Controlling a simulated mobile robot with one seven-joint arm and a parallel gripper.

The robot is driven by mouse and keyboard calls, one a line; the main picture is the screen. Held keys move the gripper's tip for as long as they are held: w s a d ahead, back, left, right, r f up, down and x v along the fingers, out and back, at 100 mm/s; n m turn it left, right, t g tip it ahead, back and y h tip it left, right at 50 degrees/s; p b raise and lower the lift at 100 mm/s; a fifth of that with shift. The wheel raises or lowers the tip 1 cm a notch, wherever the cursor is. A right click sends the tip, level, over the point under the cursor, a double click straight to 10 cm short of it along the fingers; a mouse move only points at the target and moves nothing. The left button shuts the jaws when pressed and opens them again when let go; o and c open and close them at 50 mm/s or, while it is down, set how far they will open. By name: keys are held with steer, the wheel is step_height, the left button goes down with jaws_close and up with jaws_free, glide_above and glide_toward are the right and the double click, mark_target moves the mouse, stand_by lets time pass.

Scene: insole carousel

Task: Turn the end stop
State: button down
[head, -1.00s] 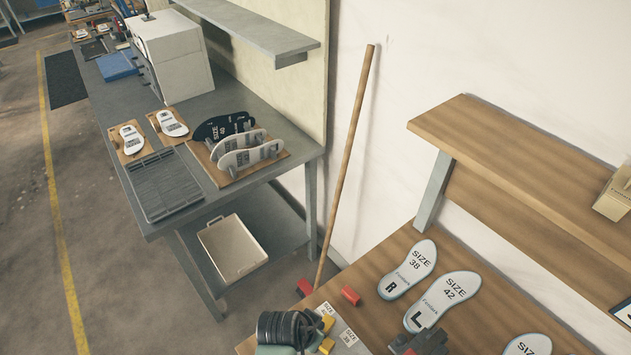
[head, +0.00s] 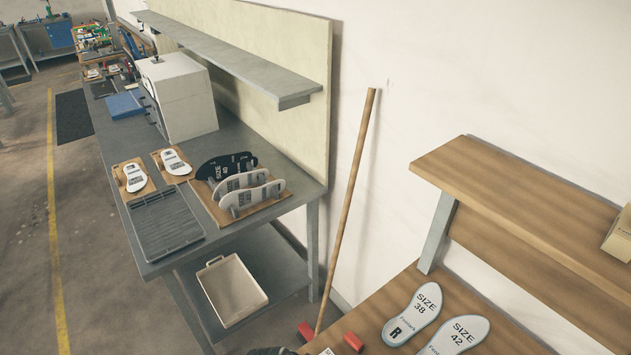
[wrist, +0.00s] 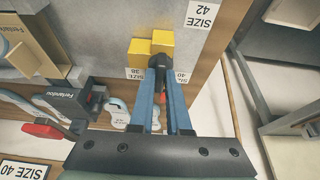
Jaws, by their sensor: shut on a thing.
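In the wrist view two yellow block shapes (wrist: 140,51) sit side by side on the grey plate, near its wooden edge; I take them as the end stop. My gripper (wrist: 158,66), with blue fingers and dark tips, is closed at the right-hand yellow part. The tips hide some of it, so the exact grip is unclear. A small orange-red piece shows between the fingers. Labels reading SIZE 38 and SIZE 40 lie beside the blocks. In the head view the end stop is out of frame, below the bottom edge.
Insoles (head: 411,313) lie on the wooden bench at right, near a red block (head: 353,342). A red-handled clamp (wrist: 42,130) shows left of my gripper. A wooden pole (head: 347,205) leans on the wall. A grey table (head: 270,215) with an insole rack stands at left.

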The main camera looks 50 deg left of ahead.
steer(key=c, duration=0.9)
jaws_free()
steer(key=b+v, duration=0.1)
steer(key=v, duration=1.2)
steer(key=shift+w, duration=0.1)
